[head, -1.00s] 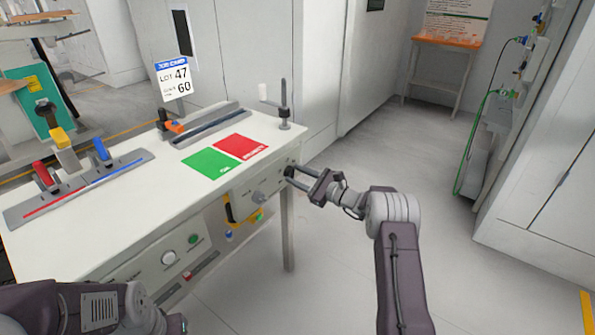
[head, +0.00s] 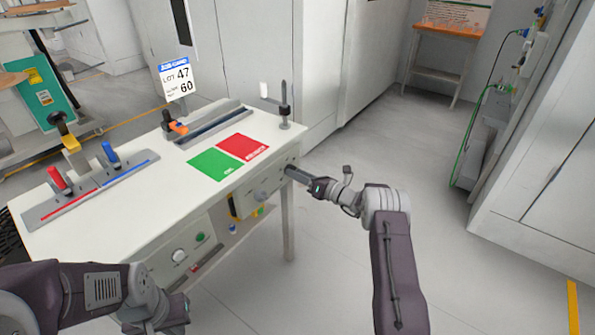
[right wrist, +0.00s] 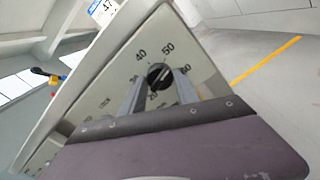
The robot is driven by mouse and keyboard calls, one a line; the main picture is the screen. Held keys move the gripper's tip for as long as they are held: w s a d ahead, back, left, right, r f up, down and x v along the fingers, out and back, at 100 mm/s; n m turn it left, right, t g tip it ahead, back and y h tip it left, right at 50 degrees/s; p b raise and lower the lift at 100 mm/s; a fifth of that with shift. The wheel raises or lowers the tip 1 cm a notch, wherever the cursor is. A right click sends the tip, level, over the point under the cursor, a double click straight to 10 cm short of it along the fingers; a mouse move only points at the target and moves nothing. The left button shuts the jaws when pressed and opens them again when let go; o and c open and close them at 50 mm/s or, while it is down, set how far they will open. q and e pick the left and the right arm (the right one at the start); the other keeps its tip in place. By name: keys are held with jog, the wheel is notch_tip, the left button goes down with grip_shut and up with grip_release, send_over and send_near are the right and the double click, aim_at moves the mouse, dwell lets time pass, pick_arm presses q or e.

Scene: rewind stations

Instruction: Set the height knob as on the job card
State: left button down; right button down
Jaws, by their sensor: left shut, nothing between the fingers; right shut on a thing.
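The job card (head: 175,78) stands at the back of the bench and reads LOT 47, with a 60 below; its small lettering is unclear. The height knob (right wrist: 158,76) is a black round knob on a pale dial plate, inside my right gripper's fingers. The numbers 40 and 50 show above it; others are partly hidden, and I cannot tell its exact setting. My right gripper (right wrist: 158,90) is shut on the knob at the bench front's right end; it also shows in the head view (head: 296,175). My left gripper (head: 172,312) is low at the left, shut and empty.
The bench top (head: 130,205) holds a rail with red and blue handles (head: 110,154), a green pad (head: 214,164) and a red pad (head: 244,146). Below are a white knob (head: 179,256) and a green button (head: 200,237). The floor right of the bench is clear.

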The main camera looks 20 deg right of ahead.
jog(key=shift+f+m+p, duration=0.15)
jog(key=shift+m+p, duration=0.95)
jog(key=shift+m, duration=3.1)
jog(key=c, duration=0.9)
grip_release()
